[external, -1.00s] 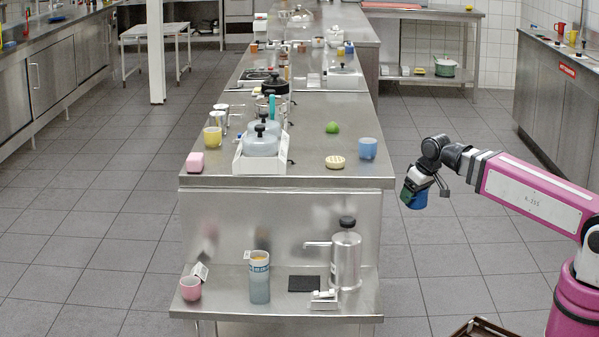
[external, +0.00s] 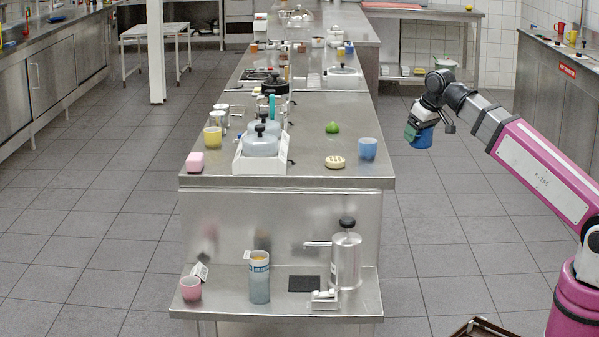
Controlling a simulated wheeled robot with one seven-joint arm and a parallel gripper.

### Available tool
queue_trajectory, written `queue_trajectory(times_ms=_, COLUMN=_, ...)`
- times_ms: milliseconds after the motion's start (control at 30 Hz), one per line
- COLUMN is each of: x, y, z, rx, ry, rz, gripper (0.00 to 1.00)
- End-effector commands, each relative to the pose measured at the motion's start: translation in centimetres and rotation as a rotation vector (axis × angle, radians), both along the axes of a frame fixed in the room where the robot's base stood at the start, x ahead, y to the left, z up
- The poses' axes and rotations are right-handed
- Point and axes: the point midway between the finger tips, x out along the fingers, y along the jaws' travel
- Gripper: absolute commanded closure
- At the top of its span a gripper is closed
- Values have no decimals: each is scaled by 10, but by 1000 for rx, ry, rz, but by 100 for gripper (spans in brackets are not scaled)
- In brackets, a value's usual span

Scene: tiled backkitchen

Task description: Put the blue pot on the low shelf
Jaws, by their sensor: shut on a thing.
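My gripper (external: 429,121) is shut on a small blue pot (external: 422,138), held in the air over the floor to the right of the steel counter. A greenish part shows at the pot's left side; what it is I cannot tell. The gripper hides the top of the pot. A low steel shelf (external: 222,309) juts from the counter's front end, below the worktop. It holds a pink cup (external: 191,289), a grey-blue tumbler (external: 259,282), a steel pump dispenser (external: 346,258), a black pad (external: 304,284) and a small white item (external: 325,297).
The worktop (external: 330,110) stands between the far area and the low shelf. Near its front edge are a blue cup (external: 368,148), a yellow round item (external: 335,162), a pink block (external: 195,161) and a white tray (external: 240,163). A brown tray edge (external: 482,328) shows at bottom right.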

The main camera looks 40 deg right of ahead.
Motion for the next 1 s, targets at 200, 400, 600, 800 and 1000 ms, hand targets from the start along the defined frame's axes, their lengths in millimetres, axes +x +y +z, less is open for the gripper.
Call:
queue_trajectory(times_ms=200, x=2, y=0, z=47, rx=0, ry=-3, rz=0, gripper=62)
queue_trajectory(times_ms=400, x=2, y=0, z=77, rx=0, ry=-1, rz=0, gripper=62)
queue_trajectory(times_ms=600, x=20, y=4, z=97, rx=0, ry=2, rz=-5, gripper=62)
queue_trajectory(times_ms=800, x=67, y=15, z=103, rx=2, ry=4, rz=-27, gripper=62)
queue_trajectory(times_ms=1000, x=132, y=34, z=109, rx=1, ry=6, rz=-56, gripper=62)
